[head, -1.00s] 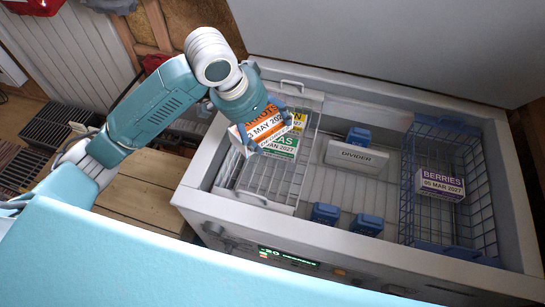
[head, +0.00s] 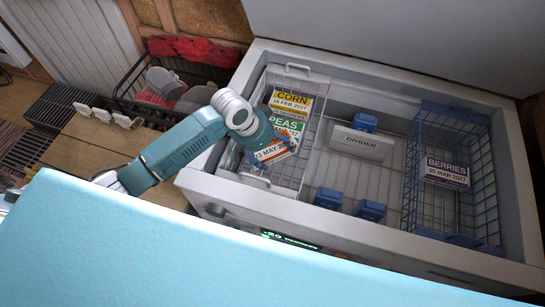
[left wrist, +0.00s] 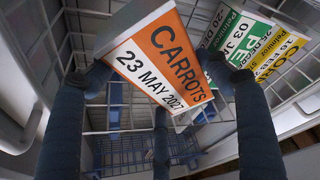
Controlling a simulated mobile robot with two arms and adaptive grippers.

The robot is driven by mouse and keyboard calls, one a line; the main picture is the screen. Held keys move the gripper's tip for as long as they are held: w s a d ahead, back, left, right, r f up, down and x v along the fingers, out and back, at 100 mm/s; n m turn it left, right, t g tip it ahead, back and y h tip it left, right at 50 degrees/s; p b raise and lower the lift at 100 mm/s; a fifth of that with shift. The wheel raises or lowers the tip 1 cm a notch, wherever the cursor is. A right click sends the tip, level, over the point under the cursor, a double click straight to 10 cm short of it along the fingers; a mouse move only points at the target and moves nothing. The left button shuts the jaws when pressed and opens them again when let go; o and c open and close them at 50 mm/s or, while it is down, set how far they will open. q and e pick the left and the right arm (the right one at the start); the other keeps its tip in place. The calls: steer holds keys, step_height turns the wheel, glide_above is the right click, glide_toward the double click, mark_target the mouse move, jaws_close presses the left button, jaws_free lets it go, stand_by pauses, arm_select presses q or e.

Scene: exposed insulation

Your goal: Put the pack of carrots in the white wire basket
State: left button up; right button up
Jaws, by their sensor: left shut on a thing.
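The pack of carrots (head: 268,154), white with an orange label, is in my left gripper (head: 282,144). In the left wrist view the carrots pack (left wrist: 160,62) is tilted between the dark fingers. The gripper holds it over the front part of the white wire basket (head: 286,187), at the left of the freezer. The green-labelled peas (head: 284,128) and yellow-labelled corn (head: 291,102) lie behind it in that basket. I cannot tell whether the carrots touch the basket floor. My right gripper is not in view.
A blue wire basket (head: 479,205) with a pack of berries (head: 446,173) is at the freezer's right. A divider (head: 358,143) and several blue clips lie between the baskets. The freezer's front rim (head: 350,222) is close to my arm. A black wire rack (head: 128,82) stands left.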

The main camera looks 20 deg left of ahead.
mark_target(272, 158)
arm_select(q)
steer(key=shift+w+f, duration=0.1)
steer(key=shift+f, duration=2.5)
steer(key=shift+f, duration=0.1)
steer(key=o, duration=1.6)
steer(key=shift+f, duration=0.1)
steer(key=shift+c, duration=0.2)
steer(key=shift+r, duration=0.35)
steer(key=v, duration=1.1)
steer(key=shift+s+a+r, duration=0.15)
steer(key=shift+s+r, duration=0.1)
steer(key=shift+r, duration=0.05)
